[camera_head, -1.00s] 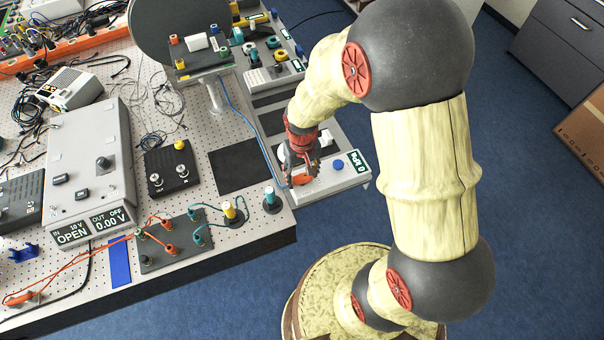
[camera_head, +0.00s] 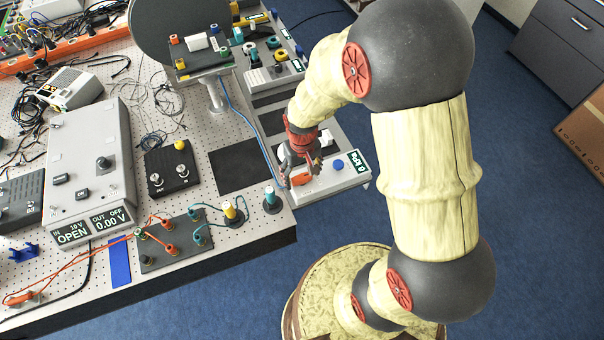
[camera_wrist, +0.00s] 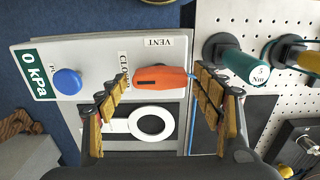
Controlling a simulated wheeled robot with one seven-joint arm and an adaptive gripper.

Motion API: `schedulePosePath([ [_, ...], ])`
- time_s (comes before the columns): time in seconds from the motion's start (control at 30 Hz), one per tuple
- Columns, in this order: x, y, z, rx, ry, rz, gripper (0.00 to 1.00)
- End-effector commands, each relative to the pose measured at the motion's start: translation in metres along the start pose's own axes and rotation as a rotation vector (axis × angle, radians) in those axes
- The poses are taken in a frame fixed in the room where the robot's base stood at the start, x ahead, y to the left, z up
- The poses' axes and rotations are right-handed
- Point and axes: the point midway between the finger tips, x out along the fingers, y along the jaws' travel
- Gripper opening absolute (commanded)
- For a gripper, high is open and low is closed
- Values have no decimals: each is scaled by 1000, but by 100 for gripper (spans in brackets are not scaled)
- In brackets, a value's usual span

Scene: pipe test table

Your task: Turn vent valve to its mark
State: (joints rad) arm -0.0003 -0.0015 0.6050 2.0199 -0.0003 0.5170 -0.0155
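The vent valve's orange handle (camera_wrist: 165,78) lies level in the wrist view, below the "VENT" label (camera_wrist: 158,42) and right of the "CLOSED" label (camera_wrist: 124,76). Its narrow end points right. In the head view the handle (camera_head: 301,179) shows at the front of the grey test panel (camera_head: 330,185). My gripper (camera_wrist: 161,80) is open, with one finger left of the handle and one at its right end. I cannot tell whether the right finger touches the handle. In the head view my gripper (camera_head: 299,168) is low over the panel.
The panel has a blue button (camera_wrist: 67,81) and a display (camera_wrist: 38,75) reading 0 kPa. A green-capped post (camera_wrist: 245,66) and a yellow one (camera_wrist: 308,60) stand close right of my fingers in the wrist view. A blue cable (camera_head: 250,125) runs beside the panel.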

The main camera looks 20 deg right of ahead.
Motion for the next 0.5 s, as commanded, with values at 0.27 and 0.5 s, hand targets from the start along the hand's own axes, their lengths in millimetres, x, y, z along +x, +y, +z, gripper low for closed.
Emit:
schedulePosePath([
  [0.27,0,0,0,1,-1,0,71],
  [0.5,-14,0,-1,1,2,0,71],
])
